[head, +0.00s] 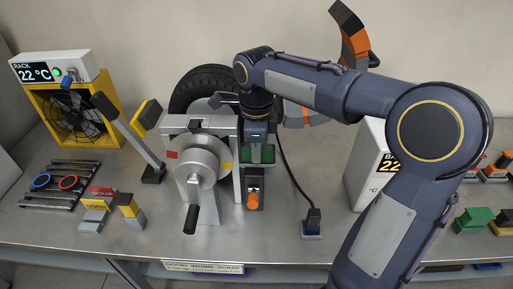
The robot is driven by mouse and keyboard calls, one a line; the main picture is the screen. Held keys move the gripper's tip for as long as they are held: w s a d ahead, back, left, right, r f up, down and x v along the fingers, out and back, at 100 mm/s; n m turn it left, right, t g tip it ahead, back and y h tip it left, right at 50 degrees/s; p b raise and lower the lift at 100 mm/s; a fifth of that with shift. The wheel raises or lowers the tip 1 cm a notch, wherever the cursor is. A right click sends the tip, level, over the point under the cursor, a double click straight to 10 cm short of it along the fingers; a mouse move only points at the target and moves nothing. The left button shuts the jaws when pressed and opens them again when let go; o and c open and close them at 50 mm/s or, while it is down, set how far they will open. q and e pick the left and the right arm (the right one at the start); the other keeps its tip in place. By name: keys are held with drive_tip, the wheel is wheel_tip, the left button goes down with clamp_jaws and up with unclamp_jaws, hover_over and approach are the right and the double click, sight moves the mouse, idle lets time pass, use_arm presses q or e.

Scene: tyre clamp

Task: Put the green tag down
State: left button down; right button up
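The green tag (260,155) shows as a dark green piece between the fingertips of my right gripper (257,151). The gripper points down and appears shut on it, just right of the silver clamp (203,158) with its crank handle. The tag's lower edge is close to a grey upright with an orange lever; I cannot tell whether they touch. Much of the fingers is dark and hard to make out. My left gripper is not in view.
A red tag and a yellow tag (94,213) stand at the left, near a slatted rack with blue and red rings (68,182). A black tyre (200,85) is behind the clamp. A black cable runs to a plug block (312,226). A labelled strip (203,267) is along the front edge.

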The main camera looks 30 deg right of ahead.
drive_tip(key=shift+o, duration=0.7)
drive_tip(key=shift+r, duration=0.1)
drive_tip(key=shift+r, duration=0.25)
wheel_tip(320, 180, up, 12)
drive_tip(key=p, duration=0.2)
drive_tip(key=s+a+f+n+t+y+p, duration=0.1)
drive_tip(key=s+a+f+n+t+y, duration=0.1)
drive_tip(key=s+f+n, duration=0.5)
drive_tip(key=s+a+f+n+t+y, duration=0.1)
drive_tip(key=s+a+f+n+t, duration=0.2)
drive_tip(key=s+f+n, duration=0.4)
drive_tip(key=shift+s+a+f+n+t+y+p, duration=0.2)
drive_tip(key=shift+s+n+t+y+p, duration=0.15)
drive_tip(key=shift+s+n, duration=3.15)
